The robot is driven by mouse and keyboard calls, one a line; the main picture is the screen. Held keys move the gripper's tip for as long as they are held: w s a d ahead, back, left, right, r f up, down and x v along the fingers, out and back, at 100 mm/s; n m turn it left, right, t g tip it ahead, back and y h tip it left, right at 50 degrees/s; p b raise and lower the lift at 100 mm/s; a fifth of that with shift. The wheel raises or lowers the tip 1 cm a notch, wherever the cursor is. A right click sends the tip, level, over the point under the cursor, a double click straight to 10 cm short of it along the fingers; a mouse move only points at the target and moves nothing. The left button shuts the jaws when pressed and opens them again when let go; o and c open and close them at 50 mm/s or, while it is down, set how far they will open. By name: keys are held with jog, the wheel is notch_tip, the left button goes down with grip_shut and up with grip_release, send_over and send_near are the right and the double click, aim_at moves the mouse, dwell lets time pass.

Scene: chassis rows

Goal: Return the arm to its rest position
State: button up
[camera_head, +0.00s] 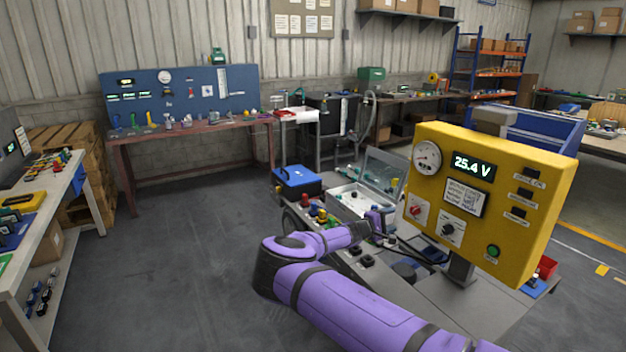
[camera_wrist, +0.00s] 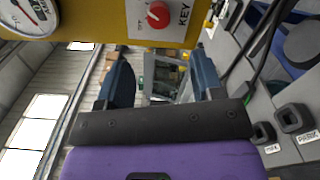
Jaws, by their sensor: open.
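My purple arm reaches from the lower right in the head view, bending toward the yellow panel. My gripper (camera_head: 385,222) is beside the lower left of the yellow panel box (camera_head: 545,190), partly hidden by the arm. In the wrist view my gripper (camera_wrist: 165,85) shows two dark fingers spread apart with nothing between them. The yellow panel carries a red key knob (camera_wrist: 158,14), above the fingers in the wrist view. A gauge, a display reading 25.4 V and a green button (camera_head: 493,251) are on its face.
A grey bench surface (camera_head: 420,300) lies under the panel, with black sockets (camera_wrist: 295,118) close to my gripper's right. A blue case (camera_head: 297,180) and an open clear-lidded box (camera_head: 350,203) stand behind the arm. Open floor (camera_head: 190,250) lies to the left.

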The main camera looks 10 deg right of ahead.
jog(key=s+d+r+m+g+y, duration=0.2)
jog(key=s+r+m+g+y, duration=0.2)
jog(key=s+r, duration=0.45)
jog(key=s+d+r+m+g+y, duration=0.3)
jog(key=s+r+m+y, duration=0.2)
jog(key=s+r, duration=0.3)
jog(key=s+a+r+t+y, duration=0.1)
jog(key=s+a+r+y, duration=0.3)
jog(key=s+r, duration=0.5)
jog(key=s+a+r+t+y, duration=0.25)
jog(key=s+a+r, duration=0.4)
jog(key=s, duration=0.35)
jog(key=s+a+r+n+t, duration=0.1)
jog(key=s+a+r, duration=0.2)
jog(key=s, duration=0.6)
jog(key=s+a+r+t+y, duration=0.1)
jog(key=s+a+r, duration=0.1)
jog(key=s, duration=0.8)
jog(key=shift+s+a+r+n, duration=0.15)
jog(key=shift+a+r+n, duration=0.25)
jog(key=shift+a, duration=0.35)
jog(key=shift+t+y, duration=0.25)
